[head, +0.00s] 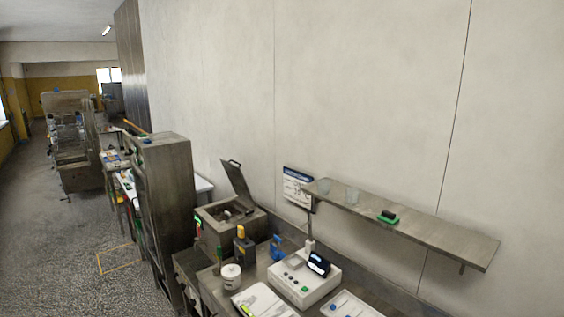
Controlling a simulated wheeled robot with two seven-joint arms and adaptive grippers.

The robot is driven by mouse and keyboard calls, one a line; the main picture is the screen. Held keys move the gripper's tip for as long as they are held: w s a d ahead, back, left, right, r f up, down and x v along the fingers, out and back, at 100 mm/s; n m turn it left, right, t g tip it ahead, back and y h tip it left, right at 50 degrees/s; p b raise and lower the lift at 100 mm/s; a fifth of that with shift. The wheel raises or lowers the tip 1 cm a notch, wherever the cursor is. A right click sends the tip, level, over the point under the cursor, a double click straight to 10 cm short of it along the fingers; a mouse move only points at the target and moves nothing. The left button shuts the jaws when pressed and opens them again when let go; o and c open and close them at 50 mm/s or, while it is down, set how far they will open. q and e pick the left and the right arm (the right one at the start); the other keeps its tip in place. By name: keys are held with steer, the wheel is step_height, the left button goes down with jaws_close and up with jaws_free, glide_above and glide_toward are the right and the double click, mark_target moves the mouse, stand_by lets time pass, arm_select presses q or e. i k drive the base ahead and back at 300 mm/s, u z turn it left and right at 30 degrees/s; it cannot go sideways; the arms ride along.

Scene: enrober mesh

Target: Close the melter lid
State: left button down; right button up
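The melter (211,231) looks to be the square metal box on the bench, left of centre in the head view. Its lid (238,184) stands open, tilted up and back toward the wall, with a dark handle at its top edge. The opening shows a dark interior with something brownish inside, too small to make out. Neither of my grippers is in the head view.
In front of the melter are a yellow-topped dark bottle (243,245), a white tub (231,276) and a white device (303,280). A tall metal cabinet (165,205) stands to the left. A shelf (435,235) juts from the wall at right. Open floor (50,255) lies at left.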

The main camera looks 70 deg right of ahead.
mark_target(235, 175)
steer(key=z, duration=0.95)
steer(key=i, duration=3.15)
steer(key=z, duration=1.35)
steer(key=i, duration=0.25)
steer(key=z, duration=1.5)
